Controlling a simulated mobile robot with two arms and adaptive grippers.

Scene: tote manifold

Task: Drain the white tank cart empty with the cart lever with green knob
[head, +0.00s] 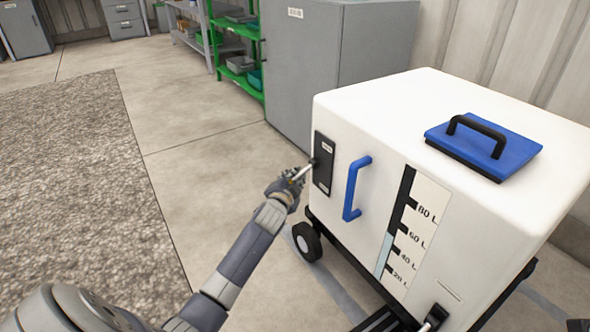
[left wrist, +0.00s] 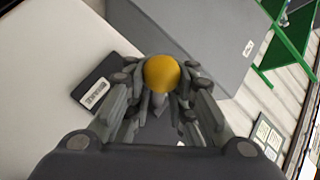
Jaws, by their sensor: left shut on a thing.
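The white tank cart (head: 450,105) stands at the right, with a gauge (head: 410,225) on its front. Light blue in the gauge reaches roughly between the 40 and 60 L marks. My left gripper (head: 294,177) is shut on a lever at a black plate (head: 324,163) on the cart's front left. In the left wrist view the knob (left wrist: 162,73) between the fingers is yellow, not green. Another lever (head: 435,317) sits low at the cart's front right, cut off by the frame; its knob is out of view. My right gripper is not in view.
A blue handle (head: 355,188) is on the cart's front and a blue lid (head: 484,145) on its top. A grey cabinet (head: 330,60) stands behind the cart, with green shelving (head: 238,60) beside it. The floor at left is clear.

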